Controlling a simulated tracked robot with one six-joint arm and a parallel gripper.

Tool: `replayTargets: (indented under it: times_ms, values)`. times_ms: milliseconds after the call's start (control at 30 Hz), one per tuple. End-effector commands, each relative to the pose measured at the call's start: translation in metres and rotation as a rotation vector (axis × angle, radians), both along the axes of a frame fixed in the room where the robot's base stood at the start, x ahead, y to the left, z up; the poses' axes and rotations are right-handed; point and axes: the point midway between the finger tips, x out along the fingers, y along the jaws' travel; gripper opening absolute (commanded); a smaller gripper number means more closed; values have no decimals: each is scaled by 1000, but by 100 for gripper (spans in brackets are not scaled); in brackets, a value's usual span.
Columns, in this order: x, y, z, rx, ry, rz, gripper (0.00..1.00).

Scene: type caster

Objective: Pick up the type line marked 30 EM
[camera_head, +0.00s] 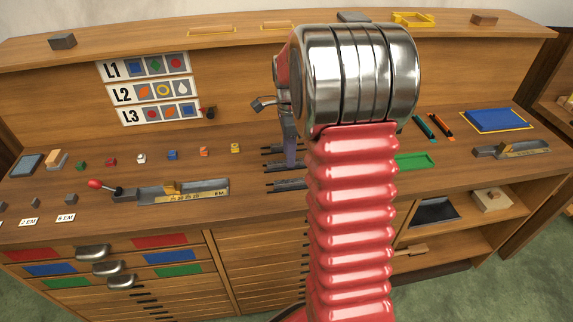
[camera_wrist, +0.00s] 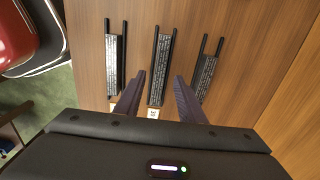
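In the wrist view three grey type lines lie between pairs of dark rails on the wooden top: a left one (camera_wrist: 112,62), a middle one (camera_wrist: 158,72) and a right one (camera_wrist: 204,78). A small white label (camera_wrist: 153,113) near the middle line's lower end seems to read 30. My gripper (camera_wrist: 160,76) is open, its dark fingers to either side of the middle line in the picture, with nothing held. Its height above the line is hard to tell. In the head view my gripper (camera_head: 290,152) points down over the dark racks (camera_head: 287,184); my arm hides part of them.
A tray with a brass scale (camera_head: 182,192) and red-knobbed lever lies left of the racks. Small coloured blocks (camera_head: 172,155) stand in a row behind it. A green tray (camera_head: 414,162) and blue pad (camera_head: 495,120) lie right. A sign board (camera_head: 150,90) stands behind.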

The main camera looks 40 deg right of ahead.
Motion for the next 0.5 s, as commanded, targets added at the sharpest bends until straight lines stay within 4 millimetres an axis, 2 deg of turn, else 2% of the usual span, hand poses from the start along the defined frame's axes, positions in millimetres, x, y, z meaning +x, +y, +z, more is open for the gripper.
replayTargets:
  times_ms: [167, 500]
  values:
    - [0, 0, -18, 0, 1, 0, 36]
    - [0, 0, -19, 0, -1, 0, 36]
